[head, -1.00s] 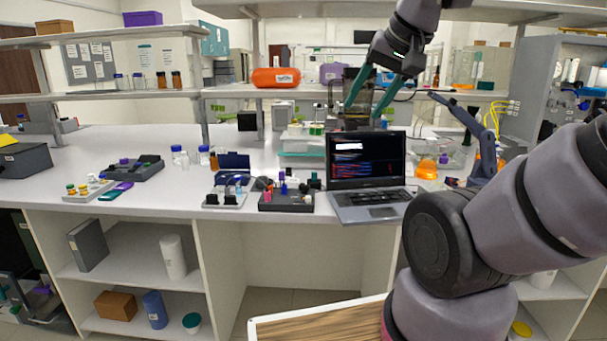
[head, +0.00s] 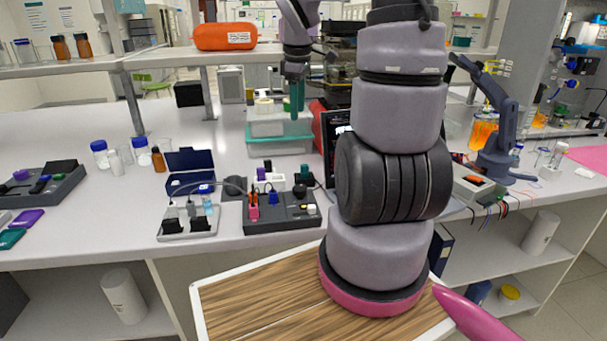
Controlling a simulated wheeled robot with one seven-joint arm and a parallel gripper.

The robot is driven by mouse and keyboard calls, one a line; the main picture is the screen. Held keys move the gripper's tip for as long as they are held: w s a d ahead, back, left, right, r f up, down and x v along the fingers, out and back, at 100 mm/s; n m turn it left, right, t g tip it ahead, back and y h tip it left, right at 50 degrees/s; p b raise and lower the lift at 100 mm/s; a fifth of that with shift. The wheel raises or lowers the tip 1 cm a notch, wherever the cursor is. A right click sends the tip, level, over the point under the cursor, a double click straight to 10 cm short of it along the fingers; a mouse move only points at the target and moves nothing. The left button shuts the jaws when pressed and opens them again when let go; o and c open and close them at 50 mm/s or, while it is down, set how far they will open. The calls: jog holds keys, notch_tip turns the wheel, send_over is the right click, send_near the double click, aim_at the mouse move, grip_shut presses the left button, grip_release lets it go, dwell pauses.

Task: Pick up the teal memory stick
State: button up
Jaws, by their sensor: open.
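My gripper (head: 297,97), with teal fingers, hangs pointing down in the upper middle of the head view, in front of the back shelf. Its fingers appear close together from this side; it looks empty. A small teal piece (head: 304,173) stands at the back right of a dark organizer (head: 262,224) on the bench. It may be the teal memory stick, but it is too small to be sure. A flat teal item (head: 11,238) lies at the bench's left edge, partly cut off, beside a purple one (head: 27,217). My gripper is apart from both.
A laptop (head: 330,150) stands mostly hidden behind my arm. A grey tray (head: 188,224) with small adapters and an open blue box (head: 190,170) are left of the organizer. Capped bottles (head: 100,153) stand further left. A clear teal-lidded container (head: 280,135) is behind.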

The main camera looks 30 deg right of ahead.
jog(key=w+d+f+n+g, duration=0.25)
jog(key=f+n, duration=0.25)
jog(key=f, duration=0.4)
send_over(305, 165)
jog(key=shift+t+y, duration=0.3)
jog(key=shift+t, duration=0.15)
notch_tip(305, 165, down, 6)
jog(key=shift+s+a, duration=0.1)
jog(key=shift+a, duration=0.05)
jog(key=shift+f, duration=2.85)
grip_shut()
